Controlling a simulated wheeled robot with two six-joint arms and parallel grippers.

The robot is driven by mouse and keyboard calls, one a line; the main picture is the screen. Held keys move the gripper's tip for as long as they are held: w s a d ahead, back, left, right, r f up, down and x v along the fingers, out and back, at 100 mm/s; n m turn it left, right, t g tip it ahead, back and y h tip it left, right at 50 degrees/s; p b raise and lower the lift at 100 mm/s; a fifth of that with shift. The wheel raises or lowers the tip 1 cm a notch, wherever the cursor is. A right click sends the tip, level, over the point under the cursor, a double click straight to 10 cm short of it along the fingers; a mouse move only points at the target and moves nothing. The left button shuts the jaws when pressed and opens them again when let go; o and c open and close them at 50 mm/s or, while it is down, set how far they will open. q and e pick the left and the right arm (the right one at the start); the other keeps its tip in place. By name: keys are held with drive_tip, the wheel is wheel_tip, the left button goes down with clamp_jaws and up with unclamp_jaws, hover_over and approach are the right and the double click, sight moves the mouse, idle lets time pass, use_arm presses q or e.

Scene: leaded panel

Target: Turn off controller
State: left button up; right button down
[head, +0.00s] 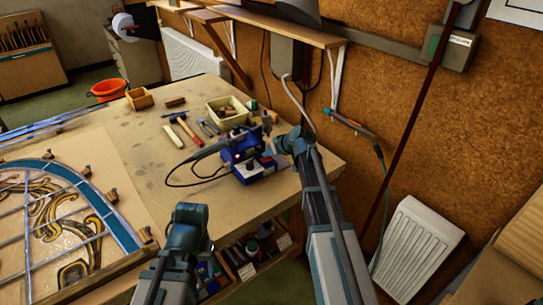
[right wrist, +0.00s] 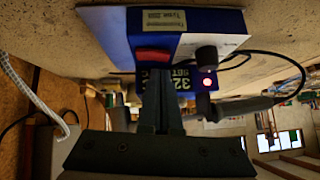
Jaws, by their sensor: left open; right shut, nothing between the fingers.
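The controller (head: 255,170) is a blue box with a pale sloping panel on the bench, near its right edge. In the right wrist view the controller (right wrist: 115,30) shows a red rocker switch (right wrist: 154,54), a black knob (right wrist: 206,54) and a glowing red light (right wrist: 207,82). My right gripper (head: 276,147) is right beside the controller. In the right wrist view its shut, empty fingers (right wrist: 153,85) point at the red switch; I cannot tell whether they touch it. My left gripper (head: 190,216) is open and empty near the bench's front edge, away from the controller.
Behind are a hammer (head: 188,130) and a cream tray (head: 228,108) of small items. A leaded panel (head: 60,215) covers the bench's left part. A shelf with boxes (head: 245,262) is below.

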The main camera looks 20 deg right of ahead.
use_arm(q)
drive_tip(key=shift+f, duration=0.65)
use_arm(e)
drive_tip(key=shift+a+f, duration=0.1)
drive_tip(key=shift+f, duration=0.6)
drive_tip(key=shift+s+a+f+b, duration=0.1)
drive_tip(key=shift+f+b, duration=0.15)
drive_tip(key=shift+b, duration=0.3)
use_arm(q)
drive_tip(key=shift+f, duration=0.2)
use_arm(e)
drive_tip(key=shift+d+r, duration=0.15)
drive_tip(key=shift+d, duration=0.2)
drive_tip(key=shift+w+d, duration=0.3)
drive_tip(key=shift+d, duration=0.15)
use_arm(q)
drive_tip(key=shift+r, duration=0.15)
drive_tip(key=shift+p, duration=0.3)
use_arm(e)
drive_tip(key=shift+r, duration=0.1)
